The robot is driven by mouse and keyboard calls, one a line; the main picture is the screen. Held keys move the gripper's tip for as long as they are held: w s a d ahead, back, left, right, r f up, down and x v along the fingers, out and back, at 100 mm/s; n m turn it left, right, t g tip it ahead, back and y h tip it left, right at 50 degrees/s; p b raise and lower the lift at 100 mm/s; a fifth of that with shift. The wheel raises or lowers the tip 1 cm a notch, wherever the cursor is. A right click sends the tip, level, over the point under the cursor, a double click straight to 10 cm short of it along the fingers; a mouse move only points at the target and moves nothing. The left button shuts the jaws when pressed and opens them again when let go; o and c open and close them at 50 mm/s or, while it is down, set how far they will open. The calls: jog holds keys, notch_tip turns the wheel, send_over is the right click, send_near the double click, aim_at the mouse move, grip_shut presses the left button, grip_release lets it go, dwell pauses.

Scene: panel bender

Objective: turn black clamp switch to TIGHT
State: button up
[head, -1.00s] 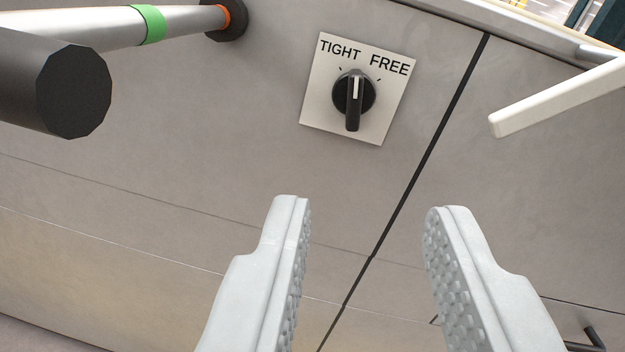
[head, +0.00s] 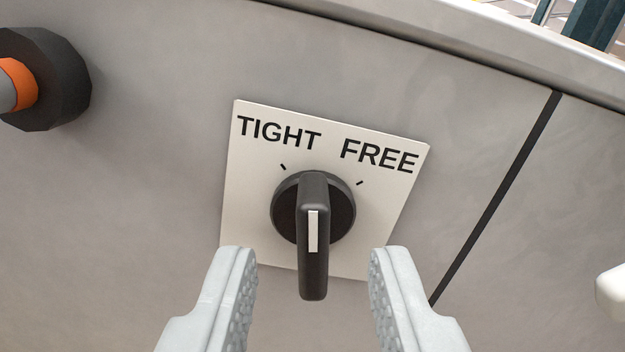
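The black clamp switch (head: 313,225) is a round knob with a raised handle bar and a white line on it. It sits on a white label plate (head: 250,180) that reads TIGHT at upper left and FREE at upper right, with a tick under each word. The handle stands about upright in the picture, its upper end pointing between the two ticks. My gripper (head: 313,258) is open. Its two grey fingers show at the lower left and lower right of the handle, with a gap on each side. Neither finger appears to touch it.
The plate is on a grey machine panel (head: 130,190) with a dark seam (head: 500,195) to the right. A black round mount with an orange ring (head: 20,85) is at upper left. A white part (head: 610,292) shows at the right edge.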

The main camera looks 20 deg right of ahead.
aim_at(299, 250)
jog(key=shift+x, duration=1.5)
grip_shut()
jog(key=shift+n, duration=0.3)
jog(key=shift+a+f+n, duration=0.1)
jog(key=shift+a+n, duration=0.05)
jog(key=shift+n, duration=2.65)
grip_release()
